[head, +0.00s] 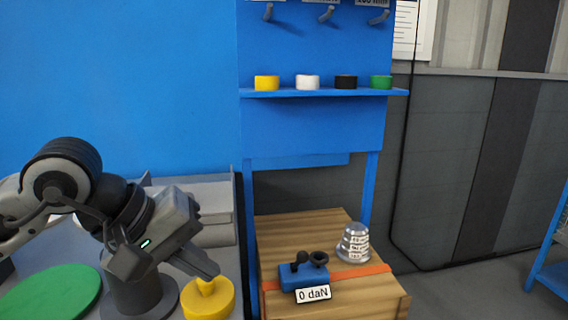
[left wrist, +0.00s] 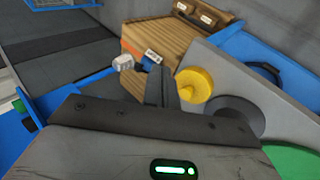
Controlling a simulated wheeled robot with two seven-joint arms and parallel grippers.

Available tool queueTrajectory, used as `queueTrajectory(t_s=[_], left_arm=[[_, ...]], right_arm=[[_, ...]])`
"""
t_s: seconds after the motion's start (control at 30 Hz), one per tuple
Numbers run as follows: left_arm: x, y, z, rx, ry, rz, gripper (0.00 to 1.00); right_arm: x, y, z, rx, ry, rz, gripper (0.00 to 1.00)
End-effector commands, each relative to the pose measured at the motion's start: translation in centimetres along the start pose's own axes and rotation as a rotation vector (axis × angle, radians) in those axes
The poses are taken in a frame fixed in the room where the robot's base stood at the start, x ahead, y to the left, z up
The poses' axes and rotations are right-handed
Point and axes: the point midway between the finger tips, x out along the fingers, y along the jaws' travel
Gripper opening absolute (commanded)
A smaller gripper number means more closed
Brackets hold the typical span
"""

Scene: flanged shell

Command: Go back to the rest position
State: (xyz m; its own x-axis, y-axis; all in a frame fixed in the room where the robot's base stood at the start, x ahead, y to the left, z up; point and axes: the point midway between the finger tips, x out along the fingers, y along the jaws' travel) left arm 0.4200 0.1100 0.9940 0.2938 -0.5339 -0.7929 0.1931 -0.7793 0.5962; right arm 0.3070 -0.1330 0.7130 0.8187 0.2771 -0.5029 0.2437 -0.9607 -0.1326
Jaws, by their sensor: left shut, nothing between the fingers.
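My left gripper (head: 208,268) is shut and empty, its fingers pointing down and right above a yellow knobbed disc (head: 208,303) on the grey bench. The fingers also show in the left wrist view (left wrist: 160,76), beside the yellow disc (left wrist: 197,85). The silver flanged shell (head: 354,246), with printed text, stands upright on the wooden crate, well to the right of the gripper. A grey-white object, likely the shell (left wrist: 123,63), shows in the left wrist view. My right gripper is not in view.
A blue device (head: 290,278) with black knobs and a "0 daN" label sits on the wooden crate (head: 285,230) by an orange strap. A green disc (head: 50,293) lies on the bench. A blue shelf (head: 325,93) holds yellow, white, black and green rings.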

Motion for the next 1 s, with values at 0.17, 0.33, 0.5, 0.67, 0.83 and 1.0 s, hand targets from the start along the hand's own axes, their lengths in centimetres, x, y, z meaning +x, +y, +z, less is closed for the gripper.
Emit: queueTrajectory(t_s=[0.17, 0.33, 0.5, 0.67, 0.83, 1.0], left_arm=[[2.7, 5.4, 8.2, -0.489, -0.507, 0.316, 0.0], [0.5, 10.0, 10.5, -1.203, -1.087, 0.551, 0.0], [-0.3, 9.0, 5.8, -2.01, -1.673, 0.669, 0.0], [3.9, 1.1, 1.5, 2.017, 1.607, -0.519, 0.0], [10.4, -9.8, 3.6, 1.366, 1.094, -0.312, 0.0], [14.4, -16.9, 9.2, 0.915, 0.773, -0.228, 0.0]], right_arm=[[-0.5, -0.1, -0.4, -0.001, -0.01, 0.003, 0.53], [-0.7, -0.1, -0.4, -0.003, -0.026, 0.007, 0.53], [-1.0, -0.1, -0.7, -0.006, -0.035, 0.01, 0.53], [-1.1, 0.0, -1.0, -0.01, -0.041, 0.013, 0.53], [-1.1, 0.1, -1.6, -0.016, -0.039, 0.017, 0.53], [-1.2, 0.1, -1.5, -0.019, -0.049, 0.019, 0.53]])
